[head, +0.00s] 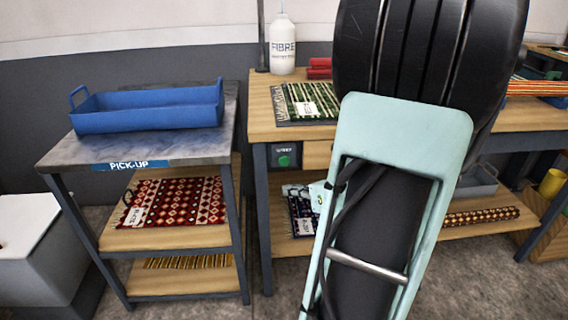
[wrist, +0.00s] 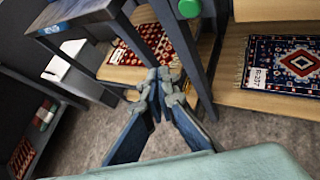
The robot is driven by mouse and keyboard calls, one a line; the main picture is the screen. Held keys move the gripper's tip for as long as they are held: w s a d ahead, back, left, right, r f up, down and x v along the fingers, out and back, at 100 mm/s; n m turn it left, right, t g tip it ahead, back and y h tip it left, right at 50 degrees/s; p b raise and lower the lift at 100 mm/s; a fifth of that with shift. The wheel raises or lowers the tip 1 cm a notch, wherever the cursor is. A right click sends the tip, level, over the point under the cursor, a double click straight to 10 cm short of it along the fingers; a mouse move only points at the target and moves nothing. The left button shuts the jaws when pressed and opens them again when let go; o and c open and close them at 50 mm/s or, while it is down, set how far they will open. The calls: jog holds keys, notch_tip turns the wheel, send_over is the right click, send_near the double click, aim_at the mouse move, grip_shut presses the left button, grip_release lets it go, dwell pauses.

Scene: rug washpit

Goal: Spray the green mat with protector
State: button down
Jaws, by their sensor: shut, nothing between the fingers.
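The green patterned mat (head: 304,101) lies on the wooden workbench top in the head view, with a white tag on it; my arm hides the area to its right. A white bottle labelled FIBRE (head: 283,45) stands upright on the bench behind the mat; the rest of its label is too small to read. My gripper (wrist: 160,82) shows in the wrist view, shut and empty, in front of the table legs and above the floor.
A blue tray (head: 150,108) sits on the PICK-UP table (head: 60,152) at left. A red patterned mat (head: 173,202) lies on its shelf. A green button (head: 284,160) is on the bench front. Grey floor is open in front.

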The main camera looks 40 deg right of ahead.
aim_at(281, 165)
jog(key=shift+w, duration=0.1)
jog(key=w+d, duration=0.4)
jog(key=w, duration=0.3)
jog(key=shift+w+d, duration=0.2)
jog(key=shift+d, duration=0.1)
jog(key=shift+w, duration=0.1)
dwell(1.3)
jog(key=shift+w+d, duration=0.2)
jog(key=shift+w, duration=0.05)
jog(key=shift+w+d, duration=0.3)
jog(key=shift+w, duration=0.2)
dwell(1.9)
dwell(0.5)
jog(key=shift+s+a, duration=0.5)
jog(key=shift+s, duration=0.4)
